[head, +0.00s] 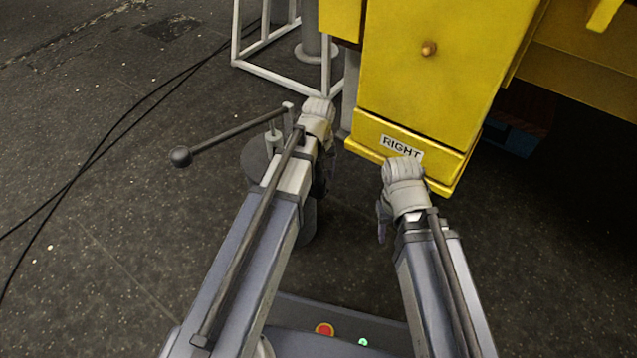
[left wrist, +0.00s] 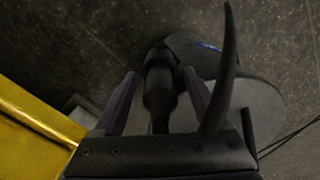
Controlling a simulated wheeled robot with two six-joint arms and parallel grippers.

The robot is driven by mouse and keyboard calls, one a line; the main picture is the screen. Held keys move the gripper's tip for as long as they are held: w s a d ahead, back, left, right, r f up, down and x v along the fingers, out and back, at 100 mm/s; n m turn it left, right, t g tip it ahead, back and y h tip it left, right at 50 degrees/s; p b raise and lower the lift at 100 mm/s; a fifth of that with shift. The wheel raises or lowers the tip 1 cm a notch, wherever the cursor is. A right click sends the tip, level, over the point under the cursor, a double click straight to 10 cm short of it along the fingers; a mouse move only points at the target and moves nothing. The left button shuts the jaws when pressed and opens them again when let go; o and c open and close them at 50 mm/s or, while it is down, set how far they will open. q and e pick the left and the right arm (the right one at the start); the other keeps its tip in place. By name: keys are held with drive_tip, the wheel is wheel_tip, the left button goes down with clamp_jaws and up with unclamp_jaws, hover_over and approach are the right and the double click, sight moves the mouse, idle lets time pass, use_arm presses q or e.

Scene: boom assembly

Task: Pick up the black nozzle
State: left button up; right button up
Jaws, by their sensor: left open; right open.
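A black nozzle-like part (left wrist: 160,90) stands between the two fingers of my left gripper (left wrist: 158,100) in the left wrist view. The fingers are open, one on each side of it, with a gap visible. I cannot tell how far down the fingers reach along it. In the head view my left gripper (head: 325,178) is mostly hidden behind its own wrist, over a dark round stand (head: 258,160); the nozzle cannot be made out there. My right gripper (head: 382,222) is open, partly hidden by its wrist, in front of the yellow machine, with nothing visible in it.
A yellow machine block (head: 410,85) with a "RIGHT" label (head: 401,147) stands close ahead and to the right. A thin rod with a dark ball end (head: 181,157) sticks out left by the stand. A white frame (head: 285,70) is behind. Black cables cross the open floor at left.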

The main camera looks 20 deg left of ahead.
use_arm(q)
drive_tip(key=shift+r, duration=0.1)
clamp_jaws()
idle(0.5)
